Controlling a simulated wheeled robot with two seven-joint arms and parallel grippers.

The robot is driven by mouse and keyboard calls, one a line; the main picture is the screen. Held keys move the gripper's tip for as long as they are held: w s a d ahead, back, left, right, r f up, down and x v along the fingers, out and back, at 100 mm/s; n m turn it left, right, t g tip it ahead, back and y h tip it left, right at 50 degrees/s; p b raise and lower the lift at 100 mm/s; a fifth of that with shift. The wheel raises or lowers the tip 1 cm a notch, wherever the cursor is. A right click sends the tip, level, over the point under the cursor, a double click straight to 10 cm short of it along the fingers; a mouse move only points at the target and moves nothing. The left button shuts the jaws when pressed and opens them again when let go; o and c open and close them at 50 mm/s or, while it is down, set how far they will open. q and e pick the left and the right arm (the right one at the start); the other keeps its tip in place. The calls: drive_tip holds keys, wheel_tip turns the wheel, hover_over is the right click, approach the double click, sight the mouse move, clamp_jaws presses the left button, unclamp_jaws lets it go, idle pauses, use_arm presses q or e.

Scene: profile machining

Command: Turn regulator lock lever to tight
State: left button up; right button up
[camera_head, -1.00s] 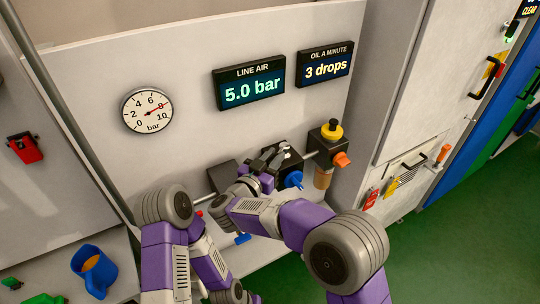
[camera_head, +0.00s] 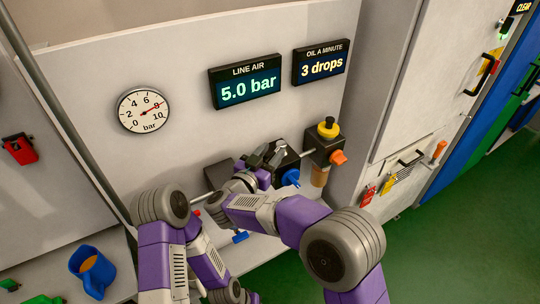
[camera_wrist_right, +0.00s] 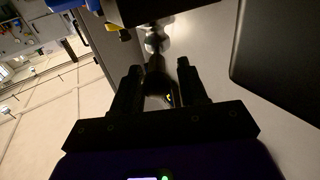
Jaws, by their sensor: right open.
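The regulator (camera_head: 286,158) is a dark block on the air line, partly hidden behind my right gripper. A blue lever (camera_head: 291,178) shows at its lower front; I cannot tell whether it is the lock lever. My right gripper (camera_head: 267,154) is at the regulator's upper left side, fingers apart. In the right wrist view, the open fingers (camera_wrist_right: 155,83) stand on either side of a dark rounded part (camera_wrist_right: 158,88) with a small yellow mark. I cannot tell whether they touch it. My left arm is at lower left; its gripper does not show.
A round gauge (camera_head: 143,110) and the line air display (camera_head: 245,81), reading 5.0 bar, are on the panel. A blue jug (camera_head: 92,271) stands at lower left.

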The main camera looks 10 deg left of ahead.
sight(270, 156)
wheel_tip(270, 156, up, 9)
drive_tip(key=shift+r+p, duration=0.15)
drive_tip(key=shift+p, duration=0.65)
